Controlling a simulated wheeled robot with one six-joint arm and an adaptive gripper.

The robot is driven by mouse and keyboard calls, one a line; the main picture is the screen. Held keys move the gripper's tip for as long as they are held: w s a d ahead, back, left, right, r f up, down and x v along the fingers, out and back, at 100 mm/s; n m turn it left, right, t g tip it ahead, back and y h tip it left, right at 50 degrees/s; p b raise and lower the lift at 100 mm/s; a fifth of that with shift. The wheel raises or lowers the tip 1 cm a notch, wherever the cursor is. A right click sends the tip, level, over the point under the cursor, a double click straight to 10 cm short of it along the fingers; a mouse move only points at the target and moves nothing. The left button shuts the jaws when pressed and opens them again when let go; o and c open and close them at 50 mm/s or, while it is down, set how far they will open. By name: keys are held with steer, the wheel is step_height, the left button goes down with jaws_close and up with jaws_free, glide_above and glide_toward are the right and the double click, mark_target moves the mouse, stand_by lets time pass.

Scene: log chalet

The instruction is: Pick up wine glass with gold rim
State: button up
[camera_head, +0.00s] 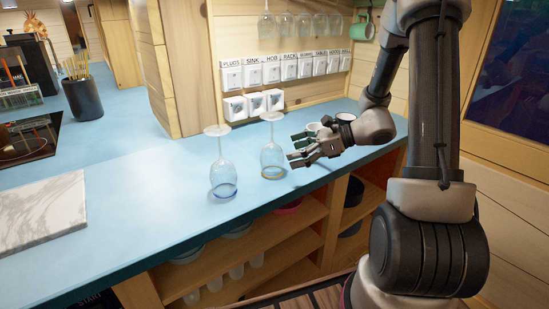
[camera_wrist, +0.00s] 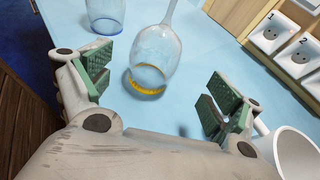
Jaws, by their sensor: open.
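The wine glass with a gold rim (camera_head: 272,156) stands upside down on the blue counter, its rim on the surface and its foot up. In the wrist view the same glass (camera_wrist: 156,58) shows its gold rim between and beyond my fingers. My gripper (camera_head: 297,150) is open and empty, just right of the glass in the head view. In the wrist view my gripper (camera_wrist: 152,92) has its two green pads wide apart, one to each side of the glass's rim. A second upside-down wine glass with a blue rim (camera_head: 222,172) stands to the left.
White cups (camera_head: 344,117) stand behind my gripper; one white cup (camera_wrist: 296,152) is close to my right finger. Labelled switches (camera_head: 275,72) and hanging glasses (camera_head: 300,24) are at the back wall. A marble board (camera_head: 42,210) lies left. The counter (camera_head: 140,165) between is clear.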

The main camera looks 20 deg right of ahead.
mark_target(272, 158)
steer(key=x, duration=0.7)
steer(key=shift+s+a+f, duration=0.2)
steer(key=shift+a+f, duration=0.1)
steer(key=shift+f, duration=0.05)
steer(key=shift+c, duration=0.2)
steer(key=c, duration=1.2)
steer(key=shift+o, duration=0.2)
steer(key=shift+r, duration=0.1)
